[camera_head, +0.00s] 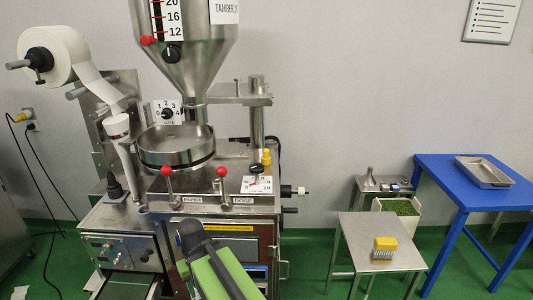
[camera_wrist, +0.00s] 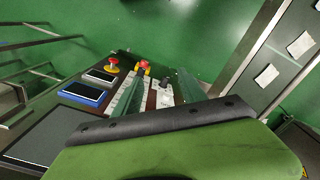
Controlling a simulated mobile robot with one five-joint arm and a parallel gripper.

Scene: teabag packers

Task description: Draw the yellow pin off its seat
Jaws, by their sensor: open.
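The yellow pin (camera_head: 266,157) stands upright on the steel deck of the packing machine (camera_head: 180,205), just behind the white dose dial (camera_head: 257,184). Its seat is hardly visible beneath it. My gripper (camera_head: 188,232) is low at the machine's front, left of and below the pin, well apart from it. In the wrist view, my gripper (camera_wrist: 158,88) has its two fingers apart with nothing held between them. I cannot make out the pin for sure in the wrist view.
Two red-knobbed levers (camera_head: 194,172) stand along the deck's front edge. The round steel pan (camera_head: 176,148) and hopper (camera_head: 187,50) rise behind. The wrist view shows a red button (camera_wrist: 112,62) and small screens (camera_wrist: 82,94). A blue table (camera_head: 477,166) stands at right.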

